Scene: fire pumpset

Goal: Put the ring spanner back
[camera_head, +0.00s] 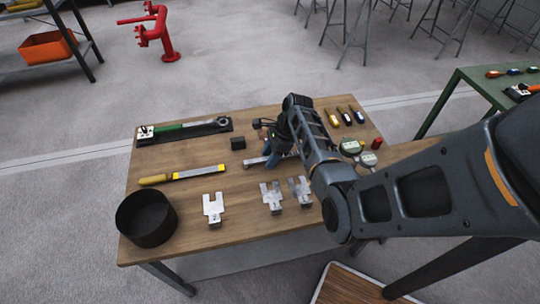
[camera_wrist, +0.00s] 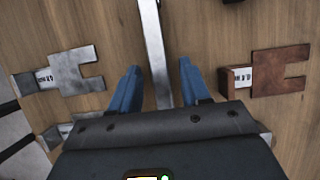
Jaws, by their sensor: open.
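A silver metal bar, which looks like the ring spanner's shank (camera_wrist: 153,45), runs lengthwise between my blue fingers in the wrist view. My gripper (camera_wrist: 159,68) is open, with one finger on each side of the bar and a gap to each. In the head view my gripper (camera_head: 270,158) is low over the middle of the wooden table, and a bit of silver metal (camera_head: 256,160) shows at its left. The spanner's ends are hidden or out of view, so I cannot tell its ring. Slotted metal holders (camera_head: 213,208) stand along the front of the table.
A black round bowl (camera_head: 147,218) stands at the front left. A yellow-handled tool (camera_head: 182,175) and a black tray with a green-handled tool (camera_head: 184,129) lie on the left. A small black block (camera_head: 238,143), screwdrivers (camera_head: 345,116) and dial gauges (camera_head: 351,147) surround my arm.

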